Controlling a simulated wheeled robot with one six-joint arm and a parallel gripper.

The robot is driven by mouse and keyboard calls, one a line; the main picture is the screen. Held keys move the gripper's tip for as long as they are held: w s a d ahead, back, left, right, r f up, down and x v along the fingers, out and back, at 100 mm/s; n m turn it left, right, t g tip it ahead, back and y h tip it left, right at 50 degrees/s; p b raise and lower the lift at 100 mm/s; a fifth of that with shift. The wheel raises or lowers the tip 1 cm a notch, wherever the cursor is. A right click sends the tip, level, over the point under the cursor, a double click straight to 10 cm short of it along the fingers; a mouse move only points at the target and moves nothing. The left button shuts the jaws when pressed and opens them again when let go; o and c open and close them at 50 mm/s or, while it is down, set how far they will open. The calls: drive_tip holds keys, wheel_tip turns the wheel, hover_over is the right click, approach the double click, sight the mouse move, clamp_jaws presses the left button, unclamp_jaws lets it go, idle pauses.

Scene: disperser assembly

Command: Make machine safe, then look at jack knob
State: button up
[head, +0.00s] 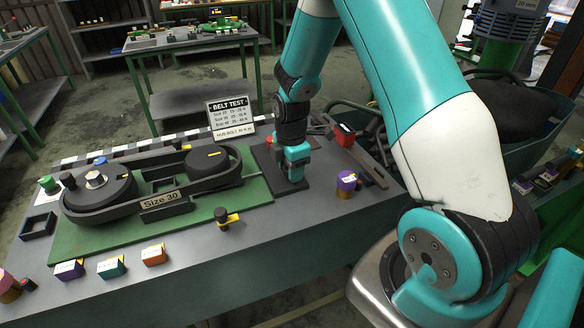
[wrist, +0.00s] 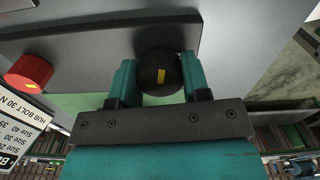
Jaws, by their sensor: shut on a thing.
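My gripper (head: 293,172) points down at a dark plate at the right end of the green base in the head view. In the wrist view its two teal fingers (wrist: 160,85) are shut on a round black knob (wrist: 160,66) with a yellow mark. The held knob is hidden in the head view. A red button (wrist: 30,70) shows at the left of the wrist view. The belt machine (head: 160,185) has two dark pulleys inside a black belt and a "Size 30" label. A black knob with a yellow bar (head: 226,219) stands apart at the table's front; I cannot tell which is the jack knob.
A "BELT TEST" sign (head: 230,112) stands behind the machine. Small coloured blocks, including an orange one (head: 154,254), line the table's front. A purple-topped cylinder (head: 347,182) and a red item (head: 344,135) are right of my gripper. The front right tabletop is mostly clear.

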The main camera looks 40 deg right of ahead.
drive_tip(key=shift+s+d, duration=0.1)
drive_tip(key=shift+s, duration=0.1)
drive_tip(key=o, duration=0.8)
drive_tip(key=shift+o, duration=0.7)
drive_tip(key=shift+w, duration=0.1)
wheel_tip(320, 180, up, 17)
drive_tip(key=b, duration=0.2)
drive_tip(key=shift+r, duration=0.2)
